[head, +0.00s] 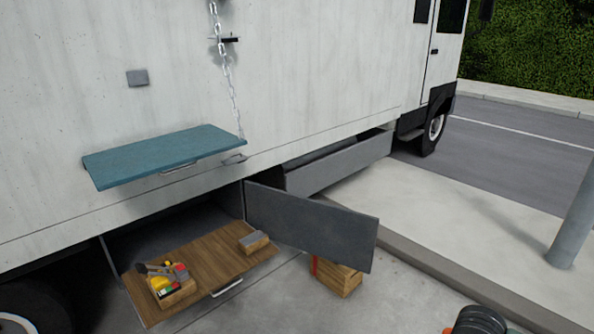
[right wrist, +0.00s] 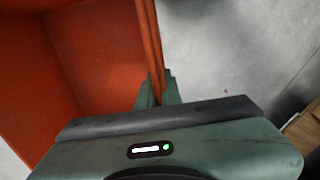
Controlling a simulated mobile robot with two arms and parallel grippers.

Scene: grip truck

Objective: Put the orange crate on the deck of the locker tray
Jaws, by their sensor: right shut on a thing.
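In the right wrist view the orange crate (right wrist: 95,55) fills the upper left, seen into its empty-looking inside. My right gripper (right wrist: 158,92) is shut on the crate's wall, which runs up between its fingers. The locker tray (head: 205,255) is a pulled-out wooden deck with a front handle, low on the truck's side in the head view. A wooden box of tools (head: 174,294) stands on its left part and a small wooden block with a grey top (head: 254,242) on its right. The right gripper is outside the head view. My left gripper is not in view.
An open grey locker door (head: 312,226) sticks out right of the tray. A wooden box with a red strap (head: 342,278) stands on the ground by it. A teal shelf (head: 165,155) juts out above. The deck's middle is bare. A grey post (head: 575,225) stands right.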

